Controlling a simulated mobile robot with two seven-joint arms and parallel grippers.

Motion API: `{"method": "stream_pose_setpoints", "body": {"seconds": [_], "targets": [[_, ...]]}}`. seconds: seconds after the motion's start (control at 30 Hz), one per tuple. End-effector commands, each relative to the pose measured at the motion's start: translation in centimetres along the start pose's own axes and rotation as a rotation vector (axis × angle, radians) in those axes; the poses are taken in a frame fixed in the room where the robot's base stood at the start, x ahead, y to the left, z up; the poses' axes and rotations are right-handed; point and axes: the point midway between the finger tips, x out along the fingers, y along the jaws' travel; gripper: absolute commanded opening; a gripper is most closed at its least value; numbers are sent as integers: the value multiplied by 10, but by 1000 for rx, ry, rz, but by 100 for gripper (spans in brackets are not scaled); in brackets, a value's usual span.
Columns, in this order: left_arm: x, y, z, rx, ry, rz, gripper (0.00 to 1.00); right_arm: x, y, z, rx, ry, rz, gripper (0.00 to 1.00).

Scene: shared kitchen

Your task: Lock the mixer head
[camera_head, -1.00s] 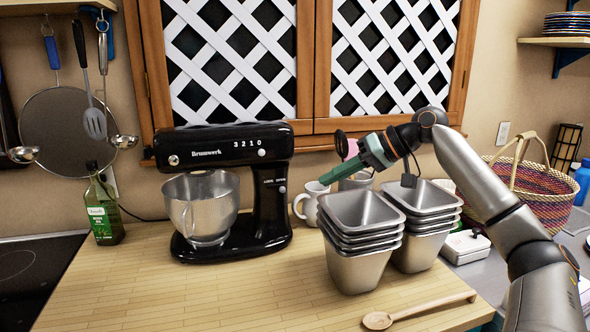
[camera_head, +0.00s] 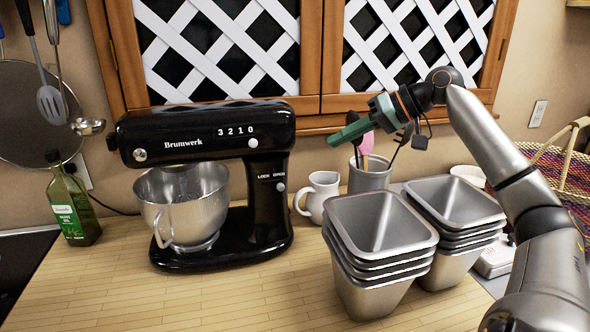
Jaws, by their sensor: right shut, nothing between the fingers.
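The black Brunwerk mixer (camera_head: 262,215) stands upright on the wooden counter. Its head (camera_head: 190,143) lies level over the steel bowl (camera_head: 183,208). A small round knob (camera_head: 281,187) sits on the stand beside the "LOCK OPEN" lettering; its setting is too small to tell. Another knob (camera_head: 253,143) is on the head below the digits 3 2 1 0. My right gripper (camera_head: 334,141) is shut and empty, with green fingers pointing left. It is in the air to the right of the mixer head, apart from it. My left gripper is not in view.
Stacked steel tins (camera_head: 378,262) and a second stack (camera_head: 452,240) stand right of the mixer, below my right arm. A white pitcher (camera_head: 319,196) and a utensil crock (camera_head: 369,178) stand behind them. An oil bottle (camera_head: 72,208) is at left. The front counter is clear.

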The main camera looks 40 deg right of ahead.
Motion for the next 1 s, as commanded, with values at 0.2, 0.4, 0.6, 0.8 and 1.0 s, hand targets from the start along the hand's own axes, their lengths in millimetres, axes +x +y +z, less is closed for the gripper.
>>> {"method": "stream_pose_setpoints", "body": {"seconds": [0.2, 0.4, 0.6, 0.8, 1.0], "targets": [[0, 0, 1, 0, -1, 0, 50, 0, 0, 0, 0, 0, 0, 0], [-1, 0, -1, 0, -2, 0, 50, 6, 0, 0, -1, -2, 1, 0], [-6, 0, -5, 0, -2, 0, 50, 35, 0, 0, -1, -7, 5, 0], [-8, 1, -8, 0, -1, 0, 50, 66, 0, 1, -3, -7, 6, 0], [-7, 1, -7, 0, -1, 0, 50, 90, 1, 1, -1, -6, 5, 0]]}}
